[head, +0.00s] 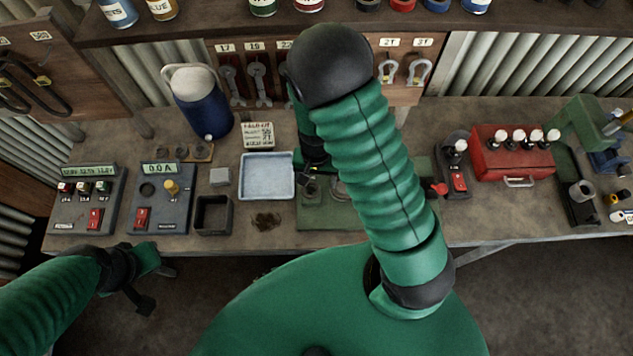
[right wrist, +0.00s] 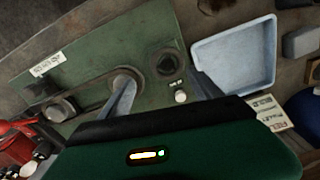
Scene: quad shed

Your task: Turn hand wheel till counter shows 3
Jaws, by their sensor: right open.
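A green base plate (head: 328,217) stands on the bench, partly hidden by my right arm. In the right wrist view the plate (right wrist: 150,35) carries two round pulleys, one larger (right wrist: 122,84) and one smaller (right wrist: 57,110), with a dark belt around them. A dark round piece (right wrist: 168,64) and a small white knob (right wrist: 181,97) are beside them. I cannot tell which part is the hand wheel, and no counter number is readable. My right gripper (head: 320,180) is open above the plate; its fingers (right wrist: 163,88) are spread, one over the larger pulley. My left gripper (head: 157,283) hangs before the bench; its opening is unclear.
A pale blue tray (head: 267,196) and an open dark box (head: 213,232) are left of the plate. Two panels with red switches (head: 163,205) stand further left.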

